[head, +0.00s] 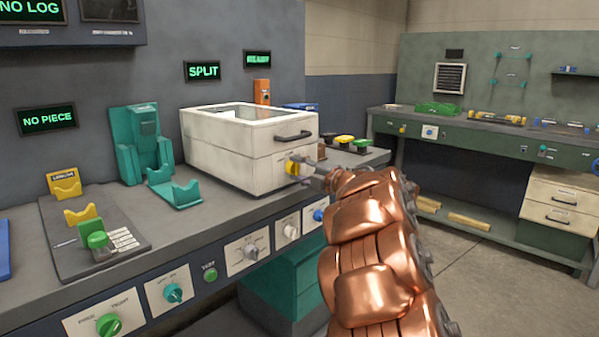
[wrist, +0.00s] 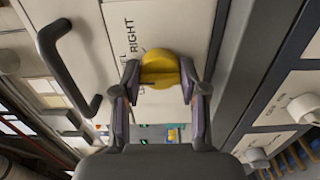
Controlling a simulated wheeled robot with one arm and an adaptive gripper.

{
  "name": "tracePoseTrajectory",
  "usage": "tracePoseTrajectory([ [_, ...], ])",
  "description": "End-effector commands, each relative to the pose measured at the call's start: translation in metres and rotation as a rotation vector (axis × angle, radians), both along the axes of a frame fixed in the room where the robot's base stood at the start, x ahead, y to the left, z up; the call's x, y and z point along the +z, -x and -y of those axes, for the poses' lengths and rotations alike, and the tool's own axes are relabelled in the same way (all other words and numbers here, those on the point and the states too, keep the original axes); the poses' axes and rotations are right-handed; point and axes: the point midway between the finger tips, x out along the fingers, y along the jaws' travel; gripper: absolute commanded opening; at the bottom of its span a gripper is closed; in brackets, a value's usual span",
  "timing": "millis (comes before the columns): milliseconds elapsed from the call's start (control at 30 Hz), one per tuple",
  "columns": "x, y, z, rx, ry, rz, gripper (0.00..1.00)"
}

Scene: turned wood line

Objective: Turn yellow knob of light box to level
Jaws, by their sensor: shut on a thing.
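The light box (head: 235,148) is a white case with a glass top, standing on the grey bench in the head view. Its yellow knob (head: 292,167) sits on the front face, below a dark handle. In the wrist view, the yellow knob (wrist: 160,70) lies between the two fingers of my gripper (wrist: 160,82), which is shut on it. Beside the knob, the label RIGHT is readable; the other labels are partly covered by the knob and a finger. A grip ridge crosses the knob roughly from finger to finger. In the head view, my gripper (head: 305,172) reaches the knob from the right.
The dark handle (wrist: 68,65) stands out from the box face left of my gripper in the wrist view. Green, yellow and black buttons (head: 345,140) are right of the box. A white knob (head: 291,231) and a blue knob (head: 319,214) are on the bench front below.

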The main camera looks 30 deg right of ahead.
Motion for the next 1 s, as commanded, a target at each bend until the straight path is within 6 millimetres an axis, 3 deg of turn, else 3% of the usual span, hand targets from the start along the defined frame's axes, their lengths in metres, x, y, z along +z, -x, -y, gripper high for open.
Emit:
tracePoseTrajectory([
  [367,0.0014,-0.0003,-0.001,0.002,0.003,0.003,0.08],
  [400,0.0013,-0.0003,-0.001,0.002,0.003,0.003,0.43],
  [600,0.0007,-0.0002,-0.0006,0.001,0.003,0.002,0.64],
  [1000,0.0003,0.003,0.001,0.0,0.003,0.001,0.68],
])
